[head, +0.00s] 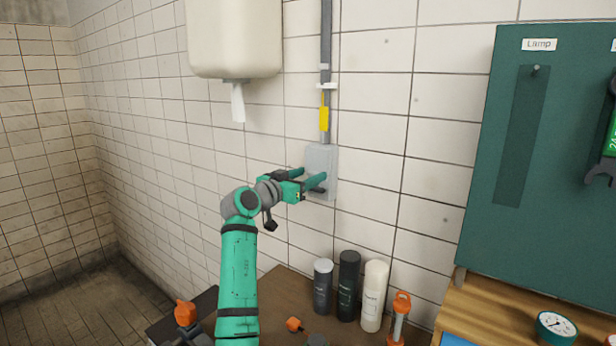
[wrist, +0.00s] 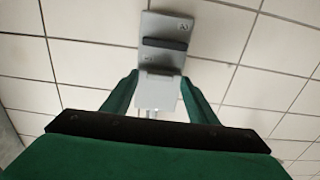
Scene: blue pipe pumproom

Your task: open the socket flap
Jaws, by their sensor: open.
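The socket is a pale grey box (head: 321,160) on the tiled wall, below a vertical conduit. In the wrist view the socket's grey plate (wrist: 165,26) has a dark bar across it. A lighter grey part, which looks like the flap (wrist: 157,92), lies between my fingers in that view. I cannot tell how far the flap is lifted. My gripper (head: 311,178) is open, its green fingers pointing at the lower part of the box. In the wrist view my gripper (wrist: 158,77) has a finger on each side of the grey part, with no clear contact.
A paper dispenser (head: 234,38) hangs at upper left of the socket. A yellow tag (head: 324,118) is on the conduit. Below, several bottles, including a white one (head: 374,296), stand on a brown bench. A green tool board (head: 540,170) is at right.

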